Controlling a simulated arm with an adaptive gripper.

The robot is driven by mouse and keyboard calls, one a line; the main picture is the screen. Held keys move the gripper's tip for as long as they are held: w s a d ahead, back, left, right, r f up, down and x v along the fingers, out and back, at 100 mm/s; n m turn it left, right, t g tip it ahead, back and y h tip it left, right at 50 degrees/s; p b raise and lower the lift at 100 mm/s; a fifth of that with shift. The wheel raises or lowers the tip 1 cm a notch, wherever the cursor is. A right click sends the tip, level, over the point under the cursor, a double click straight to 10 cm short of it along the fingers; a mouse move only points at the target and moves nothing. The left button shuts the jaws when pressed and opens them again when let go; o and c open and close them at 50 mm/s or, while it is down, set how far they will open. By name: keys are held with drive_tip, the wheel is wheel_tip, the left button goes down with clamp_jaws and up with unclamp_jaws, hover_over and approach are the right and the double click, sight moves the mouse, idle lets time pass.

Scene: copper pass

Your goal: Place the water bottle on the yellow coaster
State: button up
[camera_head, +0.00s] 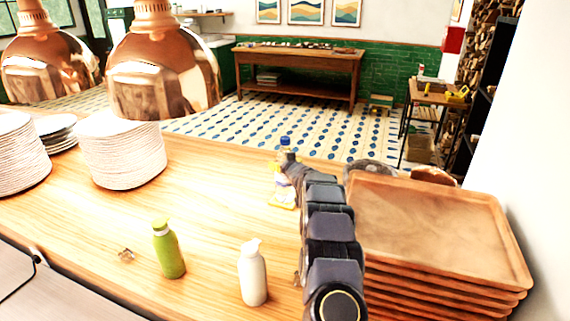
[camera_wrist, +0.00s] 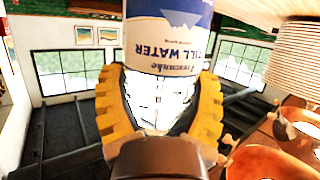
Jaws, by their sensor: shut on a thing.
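The water bottle (camera_wrist: 170,35) has a white and blue label reading "WATER" and fills the space between my yellow fingers in the wrist view. My gripper (camera_wrist: 160,95) is shut on it. In the head view the bottle's blue cap (camera_head: 285,141) shows above my gripper (camera_head: 279,168), over the counter's far side. The yellow coaster (camera_head: 283,204) seems to show as a small yellow patch just below the gripper. My arm and the bottle hide part of it. I cannot tell whether the bottle touches it.
A green bottle (camera_head: 168,250) and a white bottle (camera_head: 252,273) stand on the near wooden counter (camera_head: 205,215). A stack of brown trays (camera_head: 435,225) is right of my arm. White plate stacks (camera_head: 122,152) stand left, under copper lamps (camera_head: 160,70). The counter's middle-left is clear.

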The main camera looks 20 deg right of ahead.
drive_tip(key=shift+r, duration=0.15)
drive_tip(key=o, duration=1.1)
drive_tip(key=shift+f, duration=0.2)
